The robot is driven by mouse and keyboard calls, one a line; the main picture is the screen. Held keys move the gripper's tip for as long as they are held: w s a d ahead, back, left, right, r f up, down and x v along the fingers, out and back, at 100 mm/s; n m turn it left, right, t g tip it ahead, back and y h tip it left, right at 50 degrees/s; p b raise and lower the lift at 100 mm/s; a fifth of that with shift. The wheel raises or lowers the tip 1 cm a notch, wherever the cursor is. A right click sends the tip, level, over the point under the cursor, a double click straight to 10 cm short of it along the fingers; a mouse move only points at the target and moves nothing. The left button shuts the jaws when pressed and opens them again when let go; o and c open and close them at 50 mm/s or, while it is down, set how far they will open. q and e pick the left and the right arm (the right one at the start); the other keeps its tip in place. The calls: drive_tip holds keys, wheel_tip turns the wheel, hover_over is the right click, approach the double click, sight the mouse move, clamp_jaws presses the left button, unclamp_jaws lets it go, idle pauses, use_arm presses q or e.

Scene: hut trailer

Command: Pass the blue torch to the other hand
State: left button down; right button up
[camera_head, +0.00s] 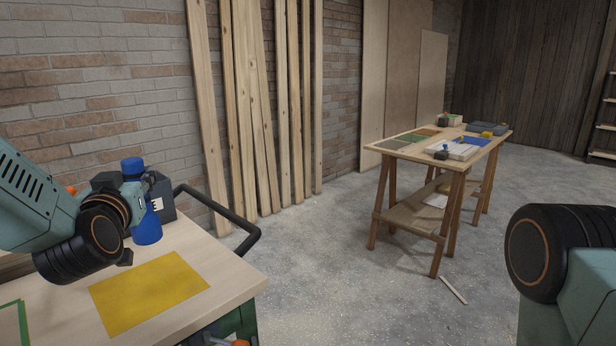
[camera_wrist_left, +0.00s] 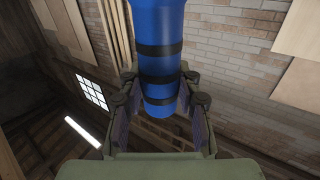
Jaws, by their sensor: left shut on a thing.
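The blue torch (camera_head: 147,228) is upright, slightly tilted, over the back of the near workbench at the left. Its blue top end shows above my left gripper (camera_head: 146,187), which is shut around its middle. I cannot tell whether its lower end touches the bench. In the left wrist view the torch (camera_wrist_left: 158,45), blue with dark bands, stands between the two fingers of the gripper (camera_wrist_left: 158,98). At the right edge of the head view only a link of my right arm shows; its gripper is out of view.
A yellow mat (camera_head: 148,292) lies on the near workbench (camera_head: 228,272), with a dark box (camera_head: 163,203) behind the torch. A black rail (camera_head: 247,243) sticks out at the bench's right. A second table (camera_head: 398,149) with several items stands farther back.

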use_arm(q)
drive_tip(key=s+d+f+m+h, duration=0.3)
drive_tip(key=d+f+h, duration=0.1)
drive_tip(key=d+h, duration=0.15)
drive_tip(key=s+d+f+m+h, duration=0.3)
drive_tip(key=d+f+m+h, duration=0.15)
drive_tip(key=d, duration=0.25)
drive_tip(key=s+d+f+m+h, duration=0.1)
drive_tip(key=s+f+h, duration=0.1)
drive_tip(key=s+f, duration=0.3)
drive_tip(key=s+d+f+g+h, duration=0.1)
drive_tip(key=s+d+f, duration=0.1)
drive_tip(key=s+f, duration=0.3)
wheel_tip(320, 180, down, 4)
drive_tip(key=shift+s+d+f+m+g+h, duration=0.15)
drive_tip(key=shift+s+d+m+g+h, duration=0.15)
drive_tip(key=shift+m+h, duration=0.1)
drive_tip(key=shift+d, duration=0.1)
